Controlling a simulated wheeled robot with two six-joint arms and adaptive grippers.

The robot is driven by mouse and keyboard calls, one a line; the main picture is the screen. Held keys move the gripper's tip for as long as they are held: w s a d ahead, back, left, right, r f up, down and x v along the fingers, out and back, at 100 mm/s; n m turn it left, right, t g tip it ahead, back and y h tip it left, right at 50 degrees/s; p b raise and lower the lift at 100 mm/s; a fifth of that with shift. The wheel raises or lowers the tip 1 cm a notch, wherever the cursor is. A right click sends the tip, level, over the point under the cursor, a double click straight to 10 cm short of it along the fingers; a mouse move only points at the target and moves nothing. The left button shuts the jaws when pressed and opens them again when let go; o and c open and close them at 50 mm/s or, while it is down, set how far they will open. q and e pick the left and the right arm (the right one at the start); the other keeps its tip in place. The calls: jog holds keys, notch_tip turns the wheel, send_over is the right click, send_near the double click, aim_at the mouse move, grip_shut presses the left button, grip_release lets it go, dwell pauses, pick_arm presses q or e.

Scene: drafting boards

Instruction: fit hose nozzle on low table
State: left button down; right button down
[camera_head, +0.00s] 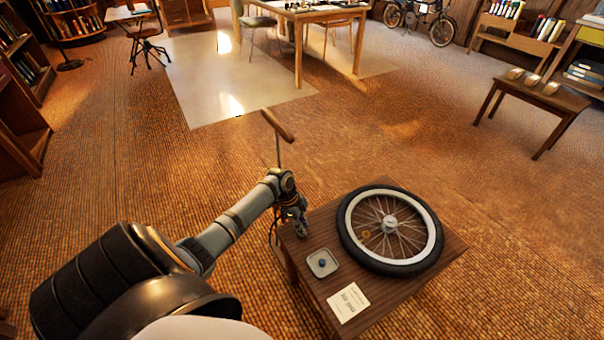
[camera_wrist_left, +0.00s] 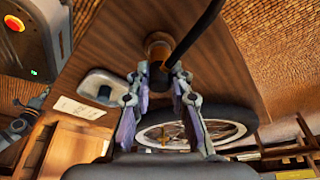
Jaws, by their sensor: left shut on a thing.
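The nozzle is apart from the wheel. A part of what seems my right gripper (camera_wrist_left: 36,100) shows small in the wrist view; its jaws are unclear.
Clear floor surrounds the table; a bench (camera_head: 560,98) stands far right.

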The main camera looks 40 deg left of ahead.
pick_arm(q)
jog(key=c, duration=1.1)
grip_release()
jog(key=shift+c, duration=0.2)
jog(key=v, duration=1.2)
